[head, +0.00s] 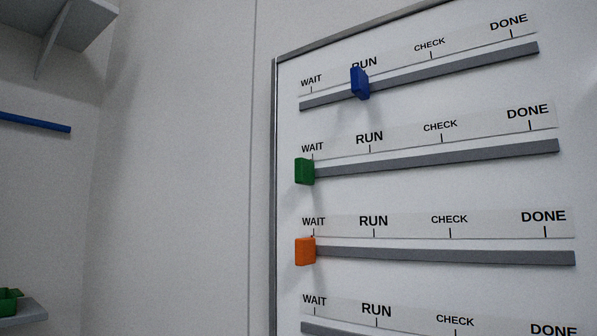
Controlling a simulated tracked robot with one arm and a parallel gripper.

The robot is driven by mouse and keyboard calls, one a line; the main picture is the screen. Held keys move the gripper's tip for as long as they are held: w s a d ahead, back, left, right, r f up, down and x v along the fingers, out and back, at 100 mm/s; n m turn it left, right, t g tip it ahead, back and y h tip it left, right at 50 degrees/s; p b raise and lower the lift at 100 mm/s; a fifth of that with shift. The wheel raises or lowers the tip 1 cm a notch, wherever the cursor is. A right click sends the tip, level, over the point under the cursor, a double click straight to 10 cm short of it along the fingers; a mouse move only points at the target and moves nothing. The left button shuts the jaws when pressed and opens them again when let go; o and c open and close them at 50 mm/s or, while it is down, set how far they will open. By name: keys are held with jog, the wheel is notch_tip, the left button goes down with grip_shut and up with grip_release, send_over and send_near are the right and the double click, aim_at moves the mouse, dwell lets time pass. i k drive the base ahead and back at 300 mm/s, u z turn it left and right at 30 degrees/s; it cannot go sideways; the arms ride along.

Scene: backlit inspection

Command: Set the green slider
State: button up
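The green slider (304,171) is a small upright block at the left end of the second grey rail (440,160) on a white wall board. It sits just left of the WAIT tick. Labels WAIT, RUN, CHECK and DONE run left to right above the rail. My gripper does not show in the head view, so its state is hidden.
A blue slider (360,83) is at RUN on the top rail. An orange slider (306,251) is at WAIT on the third rail. A fourth rail (390,332) is cut off below. A shelf (25,314) with a green container (9,301) stands left.

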aim_at(304, 169)
jog(key=z, duration=2.15)
jog(key=k, duration=1.15)
jog(key=u, duration=1.65)
jog(key=i, duration=1.05)
